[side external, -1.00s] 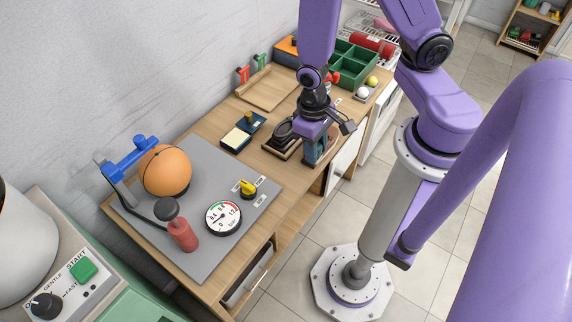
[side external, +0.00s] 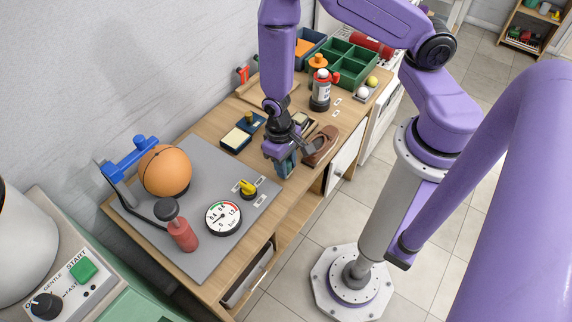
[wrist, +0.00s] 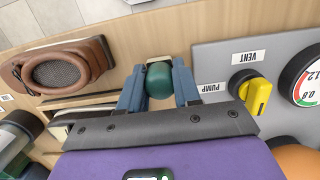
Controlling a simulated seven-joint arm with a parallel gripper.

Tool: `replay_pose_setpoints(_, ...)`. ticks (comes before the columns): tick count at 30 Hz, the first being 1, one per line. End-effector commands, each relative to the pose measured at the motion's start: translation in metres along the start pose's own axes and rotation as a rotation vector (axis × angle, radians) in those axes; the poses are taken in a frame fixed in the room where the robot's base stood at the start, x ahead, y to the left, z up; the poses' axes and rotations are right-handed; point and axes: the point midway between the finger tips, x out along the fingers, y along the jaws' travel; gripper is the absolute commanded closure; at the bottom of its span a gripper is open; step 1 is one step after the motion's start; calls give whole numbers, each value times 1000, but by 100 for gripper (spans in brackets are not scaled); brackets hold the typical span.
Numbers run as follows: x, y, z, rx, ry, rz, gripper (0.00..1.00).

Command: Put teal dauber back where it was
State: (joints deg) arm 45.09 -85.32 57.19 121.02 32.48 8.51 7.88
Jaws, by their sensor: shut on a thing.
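The teal dauber (wrist: 159,82) is between my fingers in the wrist view, its rounded teal part showing with a pale end beyond it. My gripper (wrist: 158,78) is shut on it. In the side view my gripper (side external: 284,165) hangs over the wooden bench, between the grey panel and a brown shoe, and hides most of the dauber. I cannot tell whether the dauber touches the bench.
The brown shoe (side external: 320,147) also shows in the wrist view (wrist: 62,70). The grey panel (side external: 215,180) carries a yellow knob (side external: 248,187), a gauge (side external: 223,217) and an orange ball (side external: 165,170).

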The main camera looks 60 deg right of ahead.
Motion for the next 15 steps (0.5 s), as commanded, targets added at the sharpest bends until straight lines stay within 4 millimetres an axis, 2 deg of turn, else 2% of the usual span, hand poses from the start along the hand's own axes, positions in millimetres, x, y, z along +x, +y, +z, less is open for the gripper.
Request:
replay_pose_setpoints(3, 7, 0, 0, 1, 0, 0, 100)
replay_pose_setpoints(15, 10, 0, -1, 0, 0, 0, 100)
